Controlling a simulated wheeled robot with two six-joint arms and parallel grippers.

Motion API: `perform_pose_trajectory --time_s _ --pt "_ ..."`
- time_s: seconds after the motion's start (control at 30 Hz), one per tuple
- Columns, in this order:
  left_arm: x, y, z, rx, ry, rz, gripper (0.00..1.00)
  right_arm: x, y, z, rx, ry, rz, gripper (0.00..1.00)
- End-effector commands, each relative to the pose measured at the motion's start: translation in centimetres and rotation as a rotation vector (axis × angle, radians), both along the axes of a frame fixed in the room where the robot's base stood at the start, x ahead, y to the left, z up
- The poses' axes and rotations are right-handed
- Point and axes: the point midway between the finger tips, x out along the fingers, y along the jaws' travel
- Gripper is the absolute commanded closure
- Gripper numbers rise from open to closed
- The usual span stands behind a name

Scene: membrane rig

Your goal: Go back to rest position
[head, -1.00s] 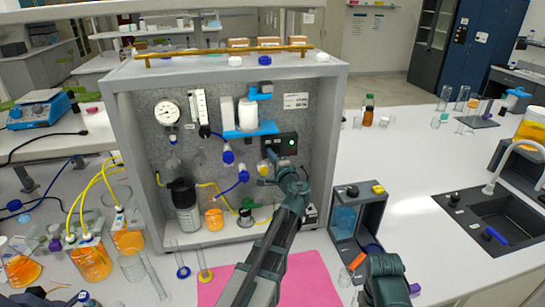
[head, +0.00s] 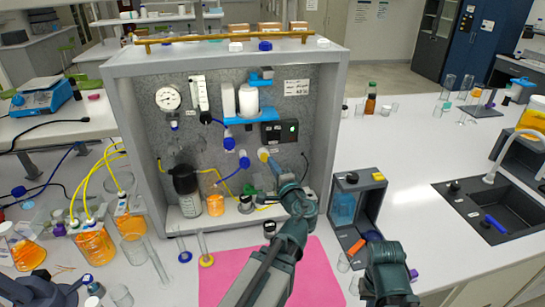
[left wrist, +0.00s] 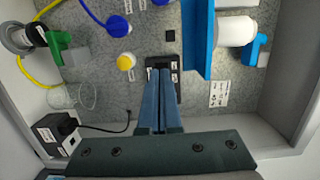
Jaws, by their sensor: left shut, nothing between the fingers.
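My left gripper (head: 268,159) reaches into the grey open-fronted rig cabinet (head: 337,110). Its blue fingers are together and empty in the left wrist view (left wrist: 160,76). They are in front of the speckled back panel, near the black controller box (head: 279,132) with a green light. In the left wrist view, a yellow-capped knob (left wrist: 126,62) lies left of the fingers, apart from them. My right arm shows at the bottom right of the head view, but its gripper cannot be made out.
A blue bracket (head: 250,121) holds a white cylinder on the panel. A dark bottle (head: 186,189) and a small orange beaker (head: 214,203) stand on the cabinet floor. In front lies a pink mat (head: 318,280). A grey box (head: 372,206) stands right of the cabinet.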

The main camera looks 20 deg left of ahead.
Motion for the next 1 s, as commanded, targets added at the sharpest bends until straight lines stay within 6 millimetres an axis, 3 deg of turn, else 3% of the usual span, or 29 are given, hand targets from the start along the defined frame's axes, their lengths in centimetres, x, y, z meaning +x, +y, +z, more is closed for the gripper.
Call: perform_pose_trajectory --time_s 0.13,0.77,0.87,1.0 --pt "-0.8 -0.4 0.0 0.0 0.0 -0.001 1.0 0.0 0.0 0.0 0.0 0.0 0.0 1.0" --pt "-1.0 -0.6 -0.5 -0.025 0.001 0.007 1.0 0.0 0.0 -0.1 0.0 0.0 0.0 1.0" --pt "-1.6 -1.1 -2.4 -0.124 0.011 0.041 1.0 0.0 0.0 -0.2 0.0 0.0 0.0 1.0" --pt "-3.7 -3.4 -8.0 -0.393 0.077 0.131 1.0 0.0 0.0 -0.6 0.0 0.0 0.0 1.0"
